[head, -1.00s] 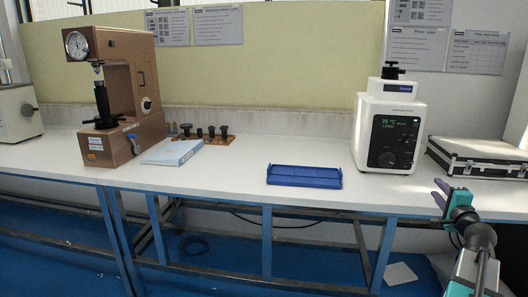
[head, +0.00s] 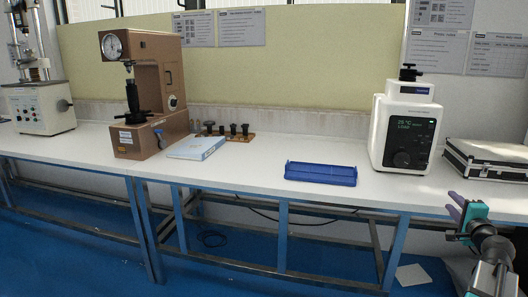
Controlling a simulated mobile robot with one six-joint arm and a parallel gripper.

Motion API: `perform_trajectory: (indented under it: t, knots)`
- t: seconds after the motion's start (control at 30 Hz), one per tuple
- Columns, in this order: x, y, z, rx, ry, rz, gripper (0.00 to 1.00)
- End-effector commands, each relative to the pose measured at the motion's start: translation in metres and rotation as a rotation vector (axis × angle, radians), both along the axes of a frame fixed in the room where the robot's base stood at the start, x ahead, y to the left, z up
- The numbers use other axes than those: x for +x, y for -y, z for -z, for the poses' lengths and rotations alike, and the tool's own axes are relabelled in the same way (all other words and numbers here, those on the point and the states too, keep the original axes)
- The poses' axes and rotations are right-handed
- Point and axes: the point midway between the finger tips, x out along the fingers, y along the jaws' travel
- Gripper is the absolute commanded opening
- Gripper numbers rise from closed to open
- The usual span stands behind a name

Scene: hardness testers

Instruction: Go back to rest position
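My gripper (head: 456,206) shows at the lower right of the head view, with purple fingers and a teal body. Its two fingers point up and to the left, with a small gap between them, and nothing shows between them. It is in front of the table's front edge, below the silver case. My arm runs down from it to the bottom right corner.
A white table (head: 255,163) crosses the view. On it stand a brown hardness tester (head: 147,92), a blue-and-white book (head: 196,147), a wooden holder (head: 238,139), a blue tray (head: 320,173), a white tester (head: 404,126) and a silver case (head: 487,158). The floor (head: 95,257) in front is clear.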

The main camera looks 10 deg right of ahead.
Motion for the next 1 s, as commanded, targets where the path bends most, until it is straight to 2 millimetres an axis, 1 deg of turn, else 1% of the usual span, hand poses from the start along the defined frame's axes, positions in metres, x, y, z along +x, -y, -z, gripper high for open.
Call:
perform_trajectory:
  t: [0.03, 0.17, 0.27, 0.37, 0.47, 0.5, 0.57, 0.6, 0.67, 0.7, 0.73, 0.87, 0.9, 0.97, 1.0]
  knots:
    - [0.005, -0.007, 0.005, 0.0, -0.016, -0.015, 0.3]
    - [0.015, -0.022, 0.022, -0.005, -0.057, -0.046, 0.3]
    - [0.025, -0.038, 0.039, -0.011, -0.096, -0.079, 0.3]
    - [0.035, -0.059, 0.06, -0.018, -0.147, -0.121, 0.3]
    - [0.047, -0.088, 0.087, -0.029, -0.214, -0.179, 0.3]
    - [0.052, -0.102, 0.1, -0.033, -0.247, -0.207, 0.3]
    - [0.058, -0.125, 0.12, -0.042, -0.296, -0.251, 0.3]
    - [0.061, -0.139, 0.134, -0.048, -0.328, -0.281, 0.3]
    - [0.064, -0.161, 0.153, -0.059, -0.377, -0.326, 0.3]
    - [0.066, -0.177, 0.166, -0.067, -0.41, -0.357, 0.3]
    - [0.066, -0.188, 0.176, -0.073, -0.435, -0.379, 0.3]
    - [0.064, -0.238, 0.218, -0.098, -0.542, -0.484, 0.3]
    - [0.062, -0.253, 0.231, -0.106, -0.576, -0.517, 0.3]
    - [0.057, -0.276, 0.249, -0.121, -0.626, -0.567, 0.3]
    - [0.053, -0.292, 0.261, -0.131, -0.658, -0.601, 0.3]
